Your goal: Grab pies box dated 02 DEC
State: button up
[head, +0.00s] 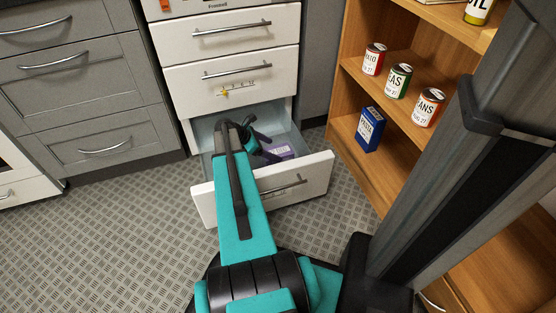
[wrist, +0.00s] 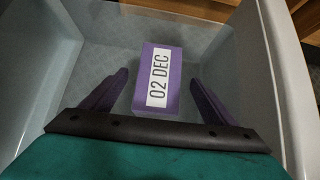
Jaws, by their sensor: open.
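A purple box (wrist: 171,94) with a white label reading "02 DEC" lies inside the open bottom freezer drawer. It also shows in the head view (head: 279,152), partly hidden by my arm. My gripper (wrist: 158,88) is open, with one finger on each side of the box. Both fingers look apart from the box, and the box extends beyond their tips. In the head view my gripper (head: 262,146) reaches down into the drawer (head: 285,188). No other box shows in the drawer.
Closed white drawers (head: 236,77) stand above the open one. To the right, a wooden shelf (head: 395,95) holds several cans and a blue pasta box (head: 368,129). Grey cabinets (head: 85,85) stand at the left. The drawer walls surround my gripper closely. The floor at the left is clear.

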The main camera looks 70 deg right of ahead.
aim_at(277, 151)
jog(key=b+x, duration=0.1)
jog(key=x, duration=0.1)
jog(key=shift+d+f+b, duration=0.1)
jog(key=shift+f+b, duration=0.25)
jog(key=shift+b+x, duration=0.4)
jog(key=shift+x, duration=0.6)
jog(key=shift+r, duration=0.1)
grip_shut()
